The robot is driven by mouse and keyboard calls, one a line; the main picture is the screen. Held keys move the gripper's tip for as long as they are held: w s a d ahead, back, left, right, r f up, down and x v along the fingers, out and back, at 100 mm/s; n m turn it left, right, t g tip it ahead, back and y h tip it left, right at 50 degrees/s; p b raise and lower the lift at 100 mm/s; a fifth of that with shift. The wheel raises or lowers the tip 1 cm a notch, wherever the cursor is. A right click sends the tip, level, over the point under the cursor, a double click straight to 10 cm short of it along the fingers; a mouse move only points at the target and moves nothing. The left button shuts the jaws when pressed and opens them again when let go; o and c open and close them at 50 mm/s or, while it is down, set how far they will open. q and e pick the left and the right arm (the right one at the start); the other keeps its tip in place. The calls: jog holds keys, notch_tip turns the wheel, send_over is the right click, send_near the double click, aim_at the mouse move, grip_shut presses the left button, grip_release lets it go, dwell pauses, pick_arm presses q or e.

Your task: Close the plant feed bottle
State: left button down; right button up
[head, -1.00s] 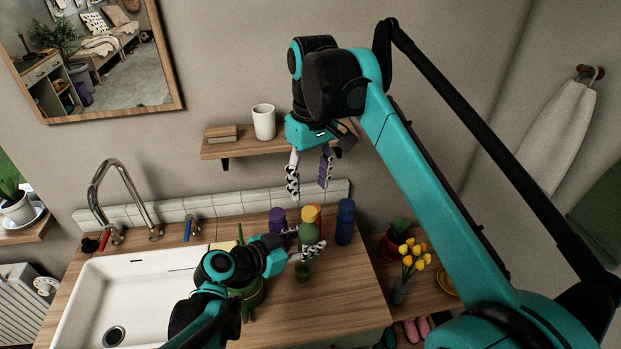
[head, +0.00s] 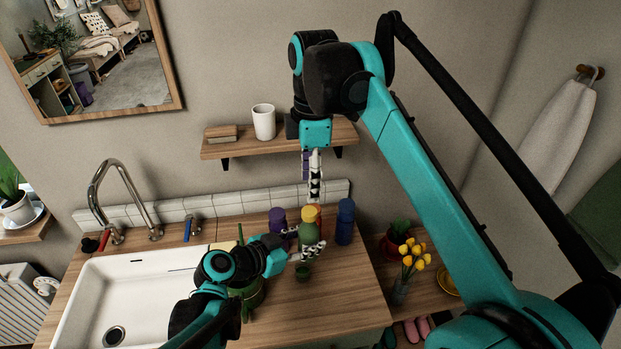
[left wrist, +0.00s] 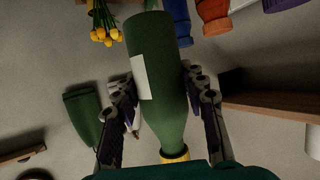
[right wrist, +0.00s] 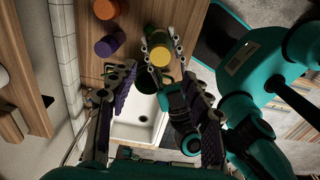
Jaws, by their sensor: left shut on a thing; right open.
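The plant feed bottle (head: 308,232) is green with a yellow cap (head: 310,212) and stands upright near the back of the wooden counter. My left gripper (head: 307,243) is shut around its body from the front left. In the left wrist view the bottle (left wrist: 160,75) with its white label is between the fingers, and the yellow cap (left wrist: 176,155) is at its neck. How tight the cap sits cannot be told. My right gripper (head: 311,188) points down, open and empty, above the bottle. In the right wrist view the cap (right wrist: 159,57) shows between its spread fingers.
A purple bottle (head: 277,221) and a blue bottle (head: 345,222) flank the green one, with a red-orange one partly hidden behind. The sink (head: 90,290) is left. The front right counter is clear.

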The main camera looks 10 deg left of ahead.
aim_at(309, 211)
notch_tip(309, 211, down, 8)
jog(key=shift+a+f, duration=0.1)
dwell(0.4)
